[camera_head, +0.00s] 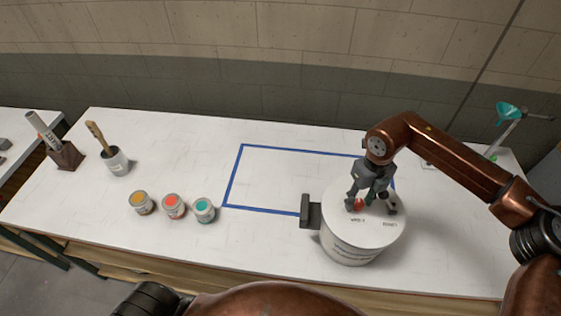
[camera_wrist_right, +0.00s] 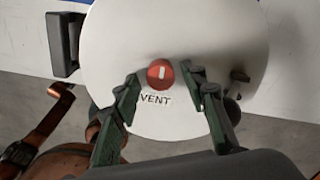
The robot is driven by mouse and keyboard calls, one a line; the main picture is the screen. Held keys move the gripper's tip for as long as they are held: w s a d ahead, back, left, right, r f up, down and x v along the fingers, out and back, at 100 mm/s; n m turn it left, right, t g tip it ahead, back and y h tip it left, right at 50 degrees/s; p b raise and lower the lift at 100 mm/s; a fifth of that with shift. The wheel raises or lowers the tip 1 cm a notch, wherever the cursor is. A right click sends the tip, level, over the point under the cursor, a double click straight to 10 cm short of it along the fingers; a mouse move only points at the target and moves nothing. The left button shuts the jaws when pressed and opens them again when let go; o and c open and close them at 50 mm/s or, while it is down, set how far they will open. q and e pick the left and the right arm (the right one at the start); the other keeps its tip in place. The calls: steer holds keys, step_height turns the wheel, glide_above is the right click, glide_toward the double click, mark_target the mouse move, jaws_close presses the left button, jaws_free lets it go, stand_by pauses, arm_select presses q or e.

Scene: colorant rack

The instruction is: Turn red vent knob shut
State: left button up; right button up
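The red vent knob (camera_wrist_right: 160,73) is a small round knob with a white mark on its top, above the word VENT. It sits on the lid of a white drum (camera_head: 347,240), and in the head view the knob (camera_head: 359,204) shows partly between the fingers. My right gripper (camera_head: 371,205) is open over the lid. In the right wrist view its fingertips (camera_wrist_right: 169,86) are spread to either side of the knob, with a gap on both sides. My left gripper is not seen in either view.
The drum has a dark block handle (camera_head: 311,211) on its left side. A blue tape outline (camera_head: 232,180) lies behind it on the white table. Several small paint cans (camera_head: 174,206), a brush pot (camera_head: 117,162) and a marker holder (camera_head: 65,156) stand left. A green funnel stand (camera_head: 507,127) stands right.

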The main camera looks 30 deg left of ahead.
mark_target(358, 203)
steer(key=n+p, duration=0.1)
steer(key=n, duration=0.4)
steer(key=shift+r, duration=0.1)
steer(key=n+p, duration=0.1)
steer(key=n, duration=0.2)
steer(key=n+p, duration=0.1)
steer(key=n, duration=0.3)
steer(key=shift+r+p, duration=0.1)
steer(key=shift+p, duration=0.25)
steer(key=n+p, duration=0.2)
steer(key=n, duration=0.2)
steer(key=shift+p, duration=0.3)
step_height(358, 203, up, 7)
steer(key=shift+a+r+b, duration=0.15)
steer(key=shift+b, duration=0.8)
steer(key=s+a+m+g+y, duration=0.1)
steer(key=s+a+g+y, duration=0.1)
steer(key=s+a+y, duration=0.55)
steer(key=s+a+m+g+y, duration=0.15)
steer(key=s+a, duration=0.35)
steer(key=a, duration=0.5)
steer(key=a+r+m+t+y, duration=0.1)
steer(key=a+r+m+y, duration=0.3)
steer(key=r+m+y, duration=0.4)
steer(key=shift+w+r+y, duration=0.45)
steer(key=shift+r+y, duration=0.25)
steer(key=shift+r, duration=0.95)
